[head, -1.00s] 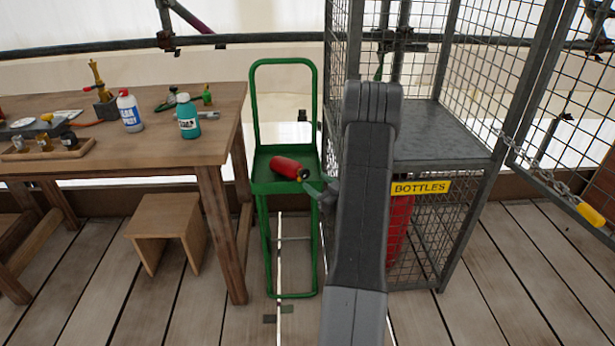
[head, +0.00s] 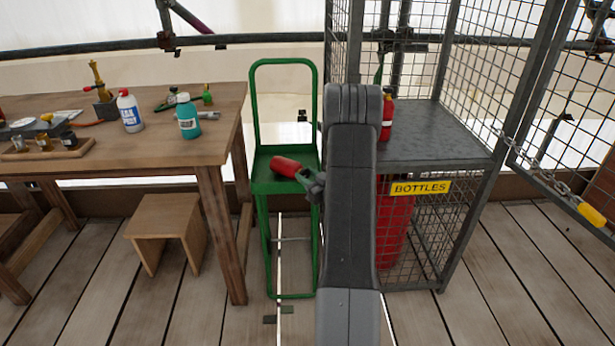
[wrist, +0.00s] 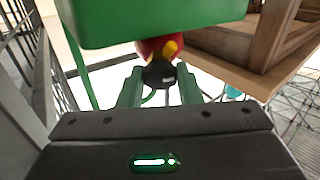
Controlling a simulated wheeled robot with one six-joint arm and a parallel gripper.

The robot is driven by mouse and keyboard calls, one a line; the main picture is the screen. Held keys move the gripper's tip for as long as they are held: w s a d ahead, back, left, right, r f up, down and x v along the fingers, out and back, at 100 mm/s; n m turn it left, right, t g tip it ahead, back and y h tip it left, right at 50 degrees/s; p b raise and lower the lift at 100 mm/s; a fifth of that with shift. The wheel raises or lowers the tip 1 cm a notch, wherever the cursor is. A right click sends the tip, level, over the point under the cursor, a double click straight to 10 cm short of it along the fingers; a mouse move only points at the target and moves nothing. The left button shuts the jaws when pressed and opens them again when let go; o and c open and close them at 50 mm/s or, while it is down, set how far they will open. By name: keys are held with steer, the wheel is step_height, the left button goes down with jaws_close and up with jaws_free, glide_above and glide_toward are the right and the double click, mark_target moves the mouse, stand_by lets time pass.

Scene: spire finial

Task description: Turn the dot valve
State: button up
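A red bottle (head: 286,166) lies on the shelf of the green trolley (head: 262,186). In the wrist view the red bottle (wrist: 152,48) shows end-on with a yellow mark and a black valve end (wrist: 160,75). My gripper (head: 314,184) is at that end of the bottle in the head view and hides it there. In the wrist view my gripper (wrist: 160,84) has its fingers apart, one on each side of the black end, with small gaps visible. I cannot make out a dot on the valve.
A mesh cage (head: 470,170) labelled BOTTLES stands to the right, with a small red bottle (head: 387,115) on its shelf and a large one (head: 394,235) below. A wooden table (head: 190,150) with bottles and tools and a stool (head: 168,228) are at the left.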

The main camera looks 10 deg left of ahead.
steer(key=shift+m, duration=0.5)
steer(key=m+b, duration=0.1)
steer(key=m, duration=0.1)
steer(key=m+t+h, duration=0.1)
steer(key=m, duration=0.1)
steer(key=shift+s+a+m+t+h+b, duration=0.1)
steer(key=shift+m+t+h+b, duration=0.2)
steer(key=shift+b, duration=0.05)
steer(key=m+h, duration=0.1)
steer(key=m, duration=0.5)
steer(key=shift+t+h+b, duration=0.3)
steer(key=shift+t+h, duration=0.1)
steer(key=shift+m, duration=0.3)
steer(key=o, duration=1)
